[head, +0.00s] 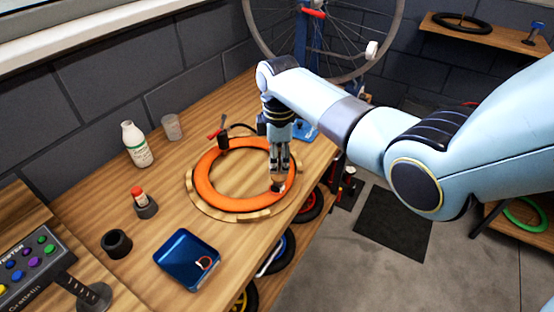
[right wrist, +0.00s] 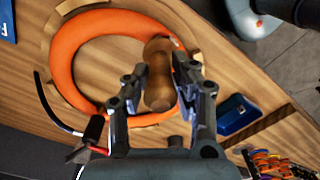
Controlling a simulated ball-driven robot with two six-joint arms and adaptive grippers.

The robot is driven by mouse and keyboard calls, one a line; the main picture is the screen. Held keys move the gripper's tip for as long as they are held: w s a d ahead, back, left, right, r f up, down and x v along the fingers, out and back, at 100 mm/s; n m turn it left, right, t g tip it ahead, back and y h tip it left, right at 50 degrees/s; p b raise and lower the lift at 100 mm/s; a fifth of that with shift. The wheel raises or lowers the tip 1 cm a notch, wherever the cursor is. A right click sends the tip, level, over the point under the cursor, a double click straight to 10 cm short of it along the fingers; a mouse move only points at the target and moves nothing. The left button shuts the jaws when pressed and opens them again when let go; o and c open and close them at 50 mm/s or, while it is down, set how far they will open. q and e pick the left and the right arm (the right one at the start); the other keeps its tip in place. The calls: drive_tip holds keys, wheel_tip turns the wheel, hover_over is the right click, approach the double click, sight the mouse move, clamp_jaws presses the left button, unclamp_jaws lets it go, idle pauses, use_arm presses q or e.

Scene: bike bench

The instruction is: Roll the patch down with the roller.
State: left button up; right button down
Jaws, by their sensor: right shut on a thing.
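An orange inner tube (head: 209,178) lies in a round wooden cradle (head: 233,215) on the bench. It also shows in the right wrist view (right wrist: 62,62). My right gripper (head: 279,166) points down over the right side of the tube. It is shut on the wooden handle of the roller (right wrist: 158,75), between its two fingers (right wrist: 157,92). The roller's lower end is at the tube, but I cannot tell if it touches. A small dark and pale spot (head: 277,188) shows there, perhaps the patch, partly hidden. My left gripper is not in view.
A red-handled black tool (head: 222,137) with a hose stands at the tube's far side. A bicycle wheel (head: 397,28) is behind.

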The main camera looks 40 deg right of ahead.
drive_tip(key=shift+a, duration=0.25)
drive_tip(key=shift+s+a+f, duration=0.1)
drive_tip(key=shift+s+a, duration=0.2)
drive_tip(key=shift+a, duration=0.4)
drive_tip(key=shift+d, duration=0.1)
drive_tip(key=shift+w+d, duration=0.25)
drive_tip(key=shift+d, duration=0.6)
drive_tip(key=shift+a, duration=0.15)
drive_tip(key=shift+s+a, duration=0.2)
drive_tip(key=shift+a, duration=0.6)
